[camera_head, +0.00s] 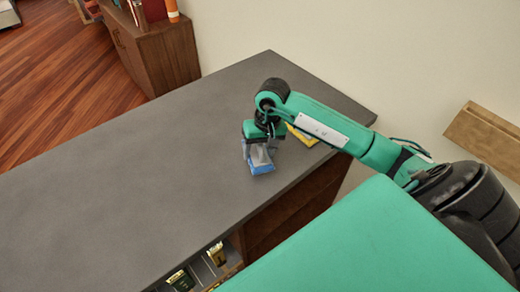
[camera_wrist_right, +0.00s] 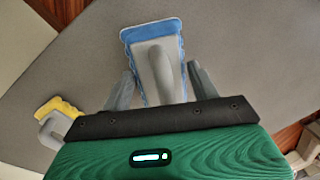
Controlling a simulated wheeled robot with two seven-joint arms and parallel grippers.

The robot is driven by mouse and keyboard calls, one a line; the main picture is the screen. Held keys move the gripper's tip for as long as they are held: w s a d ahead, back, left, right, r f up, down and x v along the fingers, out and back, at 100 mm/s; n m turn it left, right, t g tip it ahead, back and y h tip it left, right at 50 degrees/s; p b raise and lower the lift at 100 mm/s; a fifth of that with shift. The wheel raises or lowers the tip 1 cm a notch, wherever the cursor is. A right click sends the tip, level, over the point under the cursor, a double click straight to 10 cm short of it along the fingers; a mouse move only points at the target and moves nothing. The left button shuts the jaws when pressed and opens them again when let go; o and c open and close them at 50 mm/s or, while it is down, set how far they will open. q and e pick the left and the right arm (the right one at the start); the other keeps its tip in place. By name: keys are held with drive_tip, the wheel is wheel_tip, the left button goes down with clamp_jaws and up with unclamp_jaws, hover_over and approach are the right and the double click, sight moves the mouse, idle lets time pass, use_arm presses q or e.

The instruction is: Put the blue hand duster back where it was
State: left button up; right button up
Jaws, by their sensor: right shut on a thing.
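The blue hand duster (camera_head: 262,169) has a blue pad and a grey handle, and it is at the grey counter top near its right end. My right gripper (camera_head: 256,148) is above it, with the fingers on either side. In the right wrist view the blue hand duster (camera_wrist_right: 152,34) lies between the two grey fingers of my right gripper (camera_wrist_right: 158,85), which is shut on it. Whether the pad touches the counter is hard to tell. My left gripper is not in view.
A yellow duster with a grey handle (camera_wrist_right: 60,112) lies on the counter beside the gripper; it shows partly behind my arm in the head view (camera_head: 301,136). The counter top (camera_head: 110,190) is bare to the left. Shelves with books (camera_head: 182,280) are below its front edge.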

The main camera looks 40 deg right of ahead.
sight(266, 152)
wheel_tip(266, 152, down, 4)
drive_tip(key=shift+r+p, duration=0.15)
drive_tip(key=shift+p, duration=0.45)
drive_tip(key=shift+f, duration=0.25)
drive_tip(key=o, duration=1)
drive_tip(key=shift+r, duration=0.15)
drive_tip(key=shift+d+r+b, duration=0.1)
drive_tip(key=shift+r+b, duration=0.1)
drive_tip(key=shift+b, duration=0.1)
drive_tip(key=r+b, duration=0.1)
drive_tip(key=r, duration=0.2)
drive_tip(key=d+r+b, duration=0.1)
drive_tip(key=r, duration=0.2)
drive_tip(key=r+b, duration=0.1)
drive_tip(key=r, duration=0.3)
drive_tip(key=shift+s+d+b, duration=0.2)
drive_tip(key=shift+d+b, duration=0.05)
drive_tip(key=shift+b, duration=0.1)
drive_tip(key=shift+s+d+r, duration=0.1)
drive_tip(key=shift+r, duration=0.6)
